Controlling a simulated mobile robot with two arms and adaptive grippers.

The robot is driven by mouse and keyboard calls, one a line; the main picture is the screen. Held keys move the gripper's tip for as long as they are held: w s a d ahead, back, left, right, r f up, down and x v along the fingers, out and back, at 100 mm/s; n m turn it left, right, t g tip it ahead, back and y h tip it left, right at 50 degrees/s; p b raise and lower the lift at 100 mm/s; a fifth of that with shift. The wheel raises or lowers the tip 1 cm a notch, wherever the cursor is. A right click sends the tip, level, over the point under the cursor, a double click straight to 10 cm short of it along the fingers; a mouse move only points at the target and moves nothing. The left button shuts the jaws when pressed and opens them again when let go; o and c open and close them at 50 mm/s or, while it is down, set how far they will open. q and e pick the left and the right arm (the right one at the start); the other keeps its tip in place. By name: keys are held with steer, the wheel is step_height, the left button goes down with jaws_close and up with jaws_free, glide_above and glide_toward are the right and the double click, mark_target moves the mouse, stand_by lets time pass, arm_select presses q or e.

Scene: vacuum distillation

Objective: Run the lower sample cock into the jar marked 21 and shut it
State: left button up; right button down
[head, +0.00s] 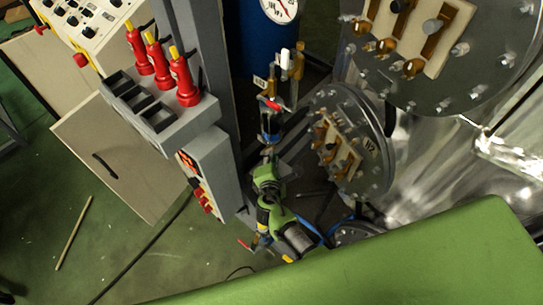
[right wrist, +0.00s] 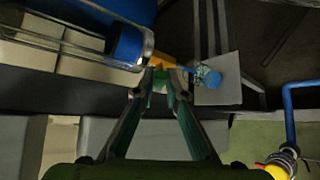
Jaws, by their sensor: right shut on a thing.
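My right gripper (right wrist: 164,74) has its two fingers closed together at a small piece beside an orange-yellow fitting (right wrist: 158,60). What exactly lies between the fingertips is too small to tell. A small jar with a blue cap (right wrist: 208,76) stands on a grey plate just right of the fingertips; no number is readable on it. In the head view my right gripper (head: 268,152) is at the end of the green arm, below a red-handled cock (head: 270,104). Another red handle (head: 245,244) shows lower down. My left gripper is not in view.
A glass cylinder with blue inside (right wrist: 130,42) is close left of the fingertips. A flanged round lid (head: 348,140) stands right of my arm, and a grey column with red insulators (head: 182,85) stands left.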

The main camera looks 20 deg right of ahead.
steer(key=c, duration=2)
jaws_free()
steer(key=shift+c, duration=0.2)
steer(key=v, duration=1.2)
steer(key=shift+a, duration=0.1)
